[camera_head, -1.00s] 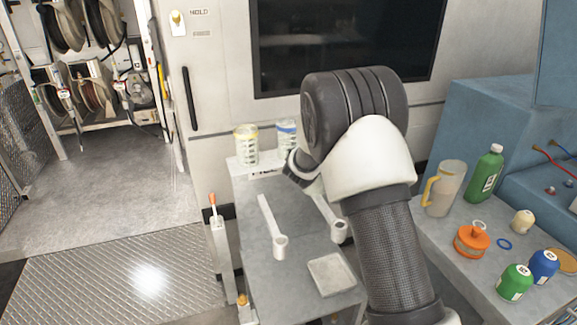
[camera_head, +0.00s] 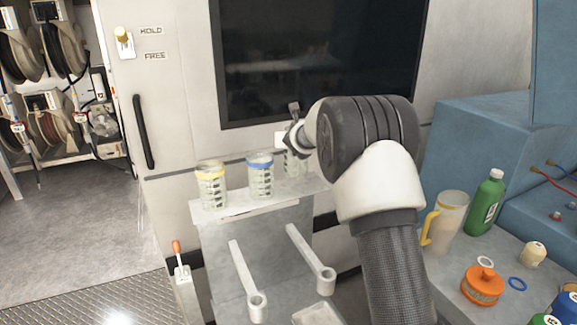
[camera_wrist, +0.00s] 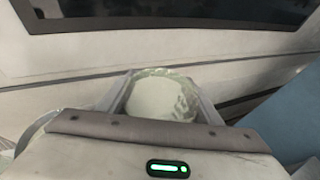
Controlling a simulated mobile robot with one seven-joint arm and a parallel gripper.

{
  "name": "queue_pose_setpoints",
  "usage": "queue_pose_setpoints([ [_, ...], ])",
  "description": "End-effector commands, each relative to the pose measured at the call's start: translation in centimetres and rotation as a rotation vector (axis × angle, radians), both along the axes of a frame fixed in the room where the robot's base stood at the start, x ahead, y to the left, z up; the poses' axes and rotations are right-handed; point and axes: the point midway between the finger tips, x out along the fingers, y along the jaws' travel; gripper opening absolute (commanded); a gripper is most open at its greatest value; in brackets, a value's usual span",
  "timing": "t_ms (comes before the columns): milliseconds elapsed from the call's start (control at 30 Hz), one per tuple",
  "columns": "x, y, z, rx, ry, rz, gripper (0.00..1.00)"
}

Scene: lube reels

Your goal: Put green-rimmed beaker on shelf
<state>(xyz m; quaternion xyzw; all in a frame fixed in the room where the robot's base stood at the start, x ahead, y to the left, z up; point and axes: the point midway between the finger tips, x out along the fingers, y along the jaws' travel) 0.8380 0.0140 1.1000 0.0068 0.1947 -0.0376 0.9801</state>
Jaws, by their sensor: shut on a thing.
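The green-rimmed beaker shows in the wrist view (camera_wrist: 160,98) as a pale round top with a greenish rim between the fingers of my gripper (camera_wrist: 163,88). My gripper is shut on it. In the head view a strip of this clear beaker (camera_head: 291,164) shows at the right end of the shelf (camera_head: 238,208), beside the blue-rimmed beaker. My arm hides most of it and the fingers. Whether its base touches the shelf cannot be told.
A yellow-rimmed beaker (camera_head: 211,187) and a blue-rimmed beaker (camera_head: 260,178) stand on the shelf. The wall with a dark window (camera_head: 318,60) is close behind. A jug (camera_head: 446,222), a green bottle (camera_head: 486,203) and an orange container (camera_head: 482,286) stand on the right bench.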

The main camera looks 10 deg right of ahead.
Motion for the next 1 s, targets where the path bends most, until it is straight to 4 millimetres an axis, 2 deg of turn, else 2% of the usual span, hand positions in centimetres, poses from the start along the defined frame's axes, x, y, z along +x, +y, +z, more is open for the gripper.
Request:
queue_pose_setpoints([
  [333,0.0,-0.1,-4.3,0.002,0.001,-0.002,0.36],
  [767,0.0,0.0,-5.0,0.001,-0.001,0.000,0.36],
  [800,0.0,0.0,-4.9,0.001,-0.001,0.000,0.62],
  [900,0.0,0.0,-4.9,0.001,0.000,0.000,0.78],
  [1000,0.0,0.0,-4.9,0.001,0.000,0.000,0.78],
])
